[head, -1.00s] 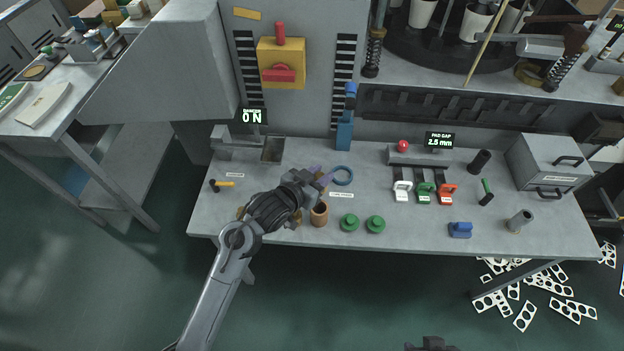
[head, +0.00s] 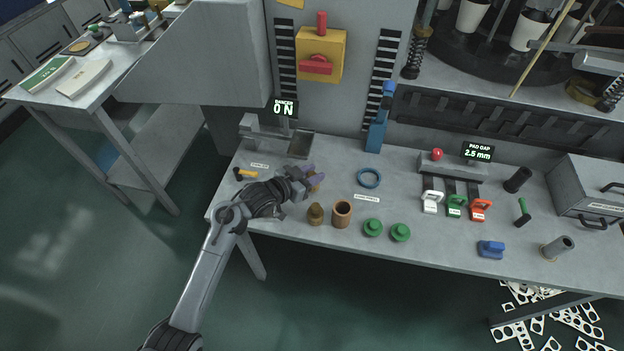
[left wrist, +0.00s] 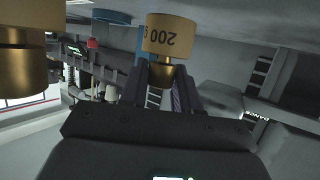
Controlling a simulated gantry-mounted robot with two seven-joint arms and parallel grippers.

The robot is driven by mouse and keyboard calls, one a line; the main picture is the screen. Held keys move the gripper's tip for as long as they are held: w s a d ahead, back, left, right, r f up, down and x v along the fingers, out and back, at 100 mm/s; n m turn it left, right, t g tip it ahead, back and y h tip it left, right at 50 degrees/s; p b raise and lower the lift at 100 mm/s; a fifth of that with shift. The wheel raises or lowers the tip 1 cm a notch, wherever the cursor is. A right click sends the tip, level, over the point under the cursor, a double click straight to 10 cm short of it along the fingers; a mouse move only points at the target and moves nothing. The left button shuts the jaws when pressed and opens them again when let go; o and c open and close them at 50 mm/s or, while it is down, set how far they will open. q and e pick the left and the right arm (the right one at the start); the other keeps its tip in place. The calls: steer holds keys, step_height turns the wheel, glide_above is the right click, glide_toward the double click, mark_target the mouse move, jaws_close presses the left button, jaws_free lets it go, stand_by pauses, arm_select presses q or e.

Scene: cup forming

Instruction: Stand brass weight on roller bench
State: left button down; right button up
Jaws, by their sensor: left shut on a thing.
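My left gripper (head: 309,180) is shut on a brass weight, mostly hidden by the fingers in the head view. The gripper is over the left part of the grey bench (head: 440,246), left of the blue ring. I cannot tell whether the weight touches the bench. A second brass weight (head: 316,214) stands near the front edge; a large brass piece (left wrist: 22,70) shows at left in the left wrist view. My right gripper is out of view.
A metal fixture (head: 298,145) stands at the back left. A small hammer (head: 246,174) lies at left.

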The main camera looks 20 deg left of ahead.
arm_select(q)
steer(key=shift+f, duration=0.9)
